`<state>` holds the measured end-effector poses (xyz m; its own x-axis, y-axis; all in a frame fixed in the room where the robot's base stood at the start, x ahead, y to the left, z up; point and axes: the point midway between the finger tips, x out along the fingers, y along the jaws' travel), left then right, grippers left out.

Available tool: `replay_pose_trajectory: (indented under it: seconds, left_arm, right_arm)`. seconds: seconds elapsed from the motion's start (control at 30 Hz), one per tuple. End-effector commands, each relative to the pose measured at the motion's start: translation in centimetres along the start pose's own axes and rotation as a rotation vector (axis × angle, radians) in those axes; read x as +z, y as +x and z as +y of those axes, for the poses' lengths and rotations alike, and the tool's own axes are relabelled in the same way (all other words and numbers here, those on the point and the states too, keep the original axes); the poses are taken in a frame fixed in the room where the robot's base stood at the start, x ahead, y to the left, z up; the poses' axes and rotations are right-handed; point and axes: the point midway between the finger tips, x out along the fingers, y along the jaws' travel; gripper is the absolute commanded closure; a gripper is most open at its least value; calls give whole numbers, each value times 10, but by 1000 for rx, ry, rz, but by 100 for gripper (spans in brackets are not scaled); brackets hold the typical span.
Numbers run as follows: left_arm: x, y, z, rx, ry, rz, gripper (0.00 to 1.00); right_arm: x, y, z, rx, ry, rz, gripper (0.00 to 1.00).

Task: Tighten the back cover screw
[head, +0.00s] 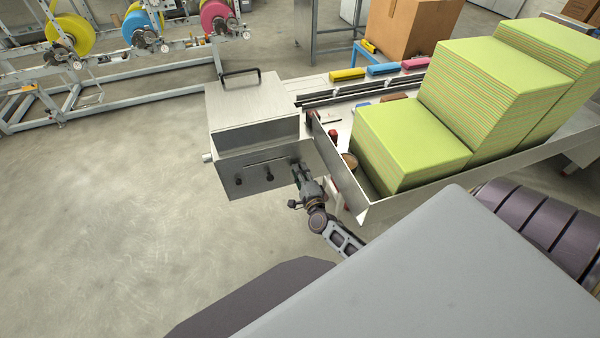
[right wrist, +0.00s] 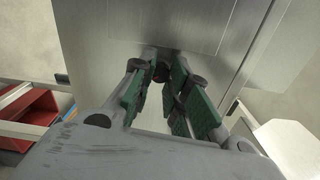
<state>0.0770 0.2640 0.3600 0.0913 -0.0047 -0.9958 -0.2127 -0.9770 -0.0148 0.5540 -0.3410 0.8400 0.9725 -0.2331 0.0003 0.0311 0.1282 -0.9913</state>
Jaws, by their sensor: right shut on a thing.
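The metal machine box (head: 252,120) has a back cover plate (head: 229,174) on the side facing me. Two dark screw knobs stick out of the plate: a left one (head: 238,181) and a middle one (head: 269,175). My right gripper (head: 297,168) is at the right end of this plate. In the right wrist view its green-padded fingers (right wrist: 160,80) are closed around a small dark screw knob (right wrist: 161,71) against the metal plate. The fingers hide most of this knob, and in the head view I cannot make it out. My left gripper is not in view.
A metal side wall (head: 338,165) of the feed table stands close to the right of my right gripper. Stacks of green cloths (head: 410,145) lie on the table. Open floor (head: 120,200) is on the left. A red bin (right wrist: 38,108) shows in the right wrist view.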

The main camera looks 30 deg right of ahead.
Motion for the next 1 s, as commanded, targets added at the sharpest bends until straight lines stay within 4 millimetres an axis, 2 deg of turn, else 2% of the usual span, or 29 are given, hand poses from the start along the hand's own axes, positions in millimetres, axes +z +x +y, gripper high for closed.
replay_pose_trajectory:
  seconds: [0.2, 0.23, 0.4, 0.77, 1.0]
  left_arm:
    - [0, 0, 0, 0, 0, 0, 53]
    - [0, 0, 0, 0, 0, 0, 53]
    - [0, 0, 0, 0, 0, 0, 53]
    - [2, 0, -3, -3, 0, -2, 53]
    - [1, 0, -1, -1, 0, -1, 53]
  right_arm:
    - [-4, 1, -2, -5, -2, 7, 100]
    - [-4, 1, -2, -5, -2, 7, 80]
    - [-3, 1, -1, -3, -3, 5, 60]
    - [-1, -1, 0, 0, -2, 2, 60]
    - [-1, -10, 1, 1, -2, 1, 60]
